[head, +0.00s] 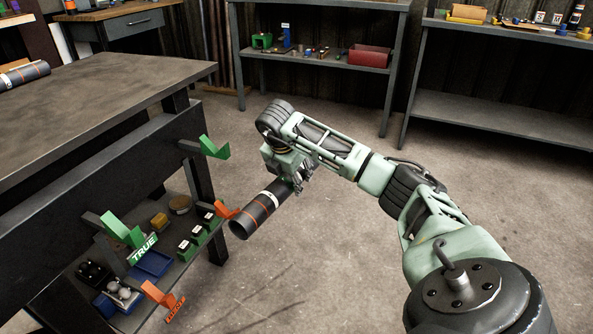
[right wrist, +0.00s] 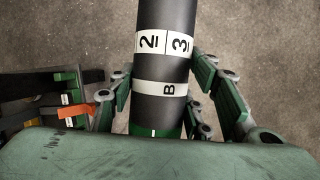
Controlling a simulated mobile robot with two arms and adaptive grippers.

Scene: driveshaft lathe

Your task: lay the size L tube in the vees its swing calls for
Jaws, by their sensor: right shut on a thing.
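My right gripper (head: 297,181) is shut on a dark tube (head: 262,210) with thin orange lines, held tilted in the air beside the bench. In the right wrist view the tube (right wrist: 165,66) runs between my fingers, with white bands reading "2", "3" and "B" and a green band low down. I see no size letter L on it. Green vees (head: 212,148) (head: 122,230) stick out from the bench side, with a "TRUE" sign at the near one. All look empty. My left gripper is out of view.
The dark bench (head: 100,95) fills the left, with another dark tube (head: 24,74) on top. A lower shelf (head: 185,262) holds blue trays and small parts close under the vees. Shelving (head: 318,62) stands at the back. The floor on the right is clear.

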